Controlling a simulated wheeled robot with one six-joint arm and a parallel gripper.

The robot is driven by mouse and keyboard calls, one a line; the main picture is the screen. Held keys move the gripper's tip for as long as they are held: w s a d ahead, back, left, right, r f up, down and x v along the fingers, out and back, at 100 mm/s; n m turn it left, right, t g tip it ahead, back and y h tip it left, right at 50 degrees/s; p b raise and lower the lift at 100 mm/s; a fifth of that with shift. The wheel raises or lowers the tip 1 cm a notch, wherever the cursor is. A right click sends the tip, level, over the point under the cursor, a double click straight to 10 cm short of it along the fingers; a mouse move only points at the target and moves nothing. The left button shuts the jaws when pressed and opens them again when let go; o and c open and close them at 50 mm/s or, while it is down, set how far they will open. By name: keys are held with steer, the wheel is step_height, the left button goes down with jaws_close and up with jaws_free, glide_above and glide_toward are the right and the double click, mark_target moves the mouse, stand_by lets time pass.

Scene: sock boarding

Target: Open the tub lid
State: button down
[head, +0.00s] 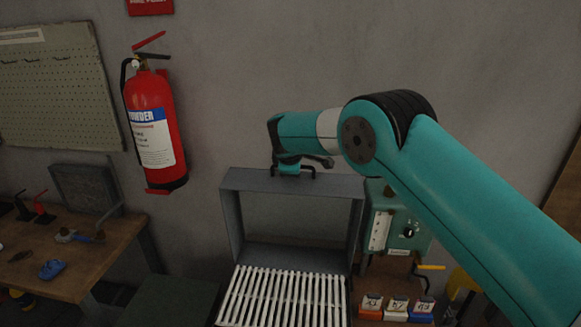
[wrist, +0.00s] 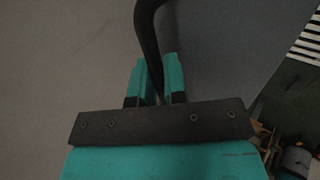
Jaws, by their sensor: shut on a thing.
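The tub (head: 228,315) is a grey metal box low in the middle of the head view, with white slats across its opening. Its grey lid (head: 240,183) stands raised at the back, with its hollow inner side facing me. A black handle (head: 306,170) sits on the lid's top edge. My gripper (head: 289,168) is at this handle. In the wrist view, the dark handle bar (wrist: 149,35) runs between the two teal fingers of my gripper (wrist: 158,75), which are shut on it. The fingertips are partly hidden in the head view.
A green control box (head: 410,235) stands right of the tub. Small labelled blocks (head: 397,305) lie in front of it. A red fire extinguisher (head: 155,120) hangs on the wall at left. A wooden bench (head: 100,255) with tools stands at far left.

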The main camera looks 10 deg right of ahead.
steer(key=shift+f, duration=0.1)
steer(key=c, duration=1.2)
jaws_free()
steer(key=shift+s+a, duration=0.1)
steer(key=b+v, duration=0.6)
steer(key=v, duration=1.1)
steer(key=shift+o, duration=0.2)
steer(key=shift+s, duration=0.1)
